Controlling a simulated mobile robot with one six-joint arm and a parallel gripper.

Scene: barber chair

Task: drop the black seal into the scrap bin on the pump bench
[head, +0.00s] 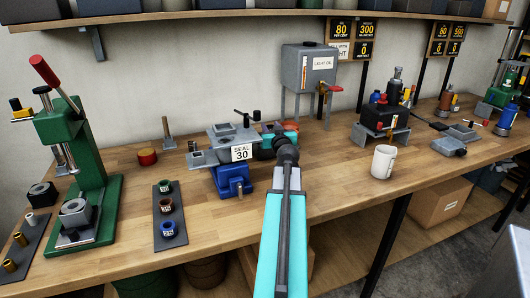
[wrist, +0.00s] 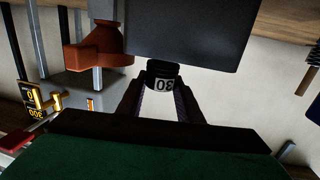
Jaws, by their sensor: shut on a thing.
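In the wrist view, which is upside down, my gripper (wrist: 162,84) is shut on the black seal (wrist: 163,70), a small dark ring with a white "30" label. The seal overlaps the edge of a dark grey box-like thing (wrist: 195,35); I cannot tell whether they touch or whether this is the scrap bin. In the head view my arm reaches over the bench beside the blue-based stand (head: 230,178) marked "SEAL 30". My own arm hides the fingers and the seal there. I cannot make out a scrap bin for sure in the head view.
A green press (head: 80,165) stands at the left, next to a dark strip (head: 168,190) with several rings. A light oil tank (head: 308,68) stands behind my arm. A white mug (head: 383,161) is to the right, with bare bench top (head: 335,205) before it.

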